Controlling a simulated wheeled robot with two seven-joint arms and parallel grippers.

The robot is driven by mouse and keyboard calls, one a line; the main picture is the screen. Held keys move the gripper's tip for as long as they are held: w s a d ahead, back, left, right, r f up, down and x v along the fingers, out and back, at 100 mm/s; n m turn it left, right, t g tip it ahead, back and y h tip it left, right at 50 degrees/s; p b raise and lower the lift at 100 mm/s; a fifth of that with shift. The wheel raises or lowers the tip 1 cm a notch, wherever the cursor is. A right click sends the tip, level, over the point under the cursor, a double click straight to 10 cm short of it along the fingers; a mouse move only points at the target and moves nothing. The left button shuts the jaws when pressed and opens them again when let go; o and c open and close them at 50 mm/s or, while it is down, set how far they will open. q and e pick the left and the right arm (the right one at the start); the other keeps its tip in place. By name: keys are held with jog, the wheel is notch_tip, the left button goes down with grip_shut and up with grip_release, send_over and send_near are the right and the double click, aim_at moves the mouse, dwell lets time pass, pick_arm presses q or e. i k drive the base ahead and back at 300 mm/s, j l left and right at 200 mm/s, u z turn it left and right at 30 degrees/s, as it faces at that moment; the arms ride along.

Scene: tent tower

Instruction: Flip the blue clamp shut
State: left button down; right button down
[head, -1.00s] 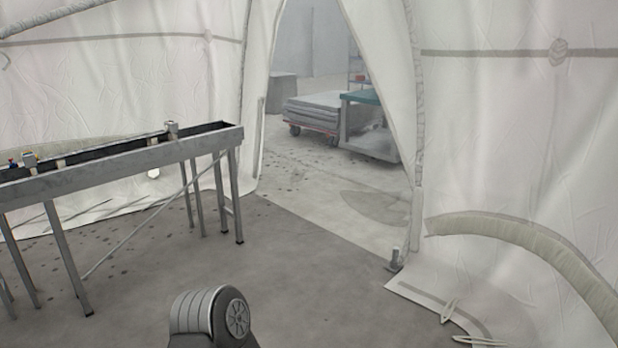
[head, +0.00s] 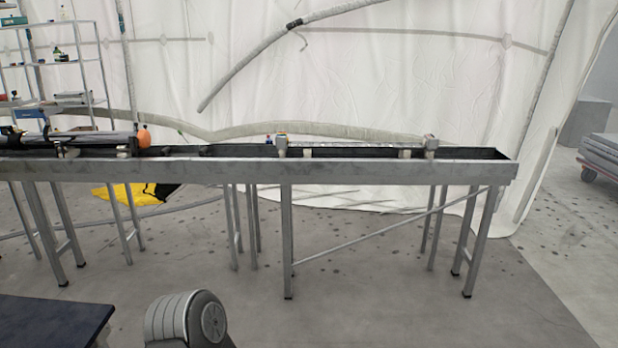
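No blue clamp can be made out for certain in the head view. A long grey metal trough on legs (head: 360,170) runs across the middle of the view. Two small block-like fittings sit on its rim, a middle one (head: 281,146) and one near the right end (head: 431,144). A tiny blue and red spot shows just left of the middle one, too small to name. Neither my left nor my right gripper is in view. Only a ribbed, rounded part of my own body shows at the bottom.
An orange ball-like thing (head: 143,138) and dark long parts lie at the trough's left. Shelves (head: 75,75) stand behind at left. A yellow and black item (head: 130,194) lies on the floor beyond. A dark flat surface (head: 50,322) is at lower left. Floor before the trough is clear.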

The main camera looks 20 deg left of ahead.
aim_at(45, 134)
jog(key=i+j+u, duration=0.15)
jog(key=i+u, duration=0.2)
jog(key=i, duration=0.3)
jog(key=i+u, duration=0.4)
jog(key=i, duration=0.3)
jog(key=i+l+u, duration=0.35)
jog(key=i, duration=0.3)
jog(key=i+j+u, duration=0.2)
jog(key=i+u, duration=0.75)
jog(key=i, duration=0.15)
jog(key=i+l+u, duration=0.2)
jog(key=i+u, duration=0.65)
jog(key=i, duration=0.2)
jog(key=i+u, duration=0.35)
jog(key=i, duration=0.25)
jog(key=i+l+u, duration=0.35)
jog(key=i, duration=0.2)
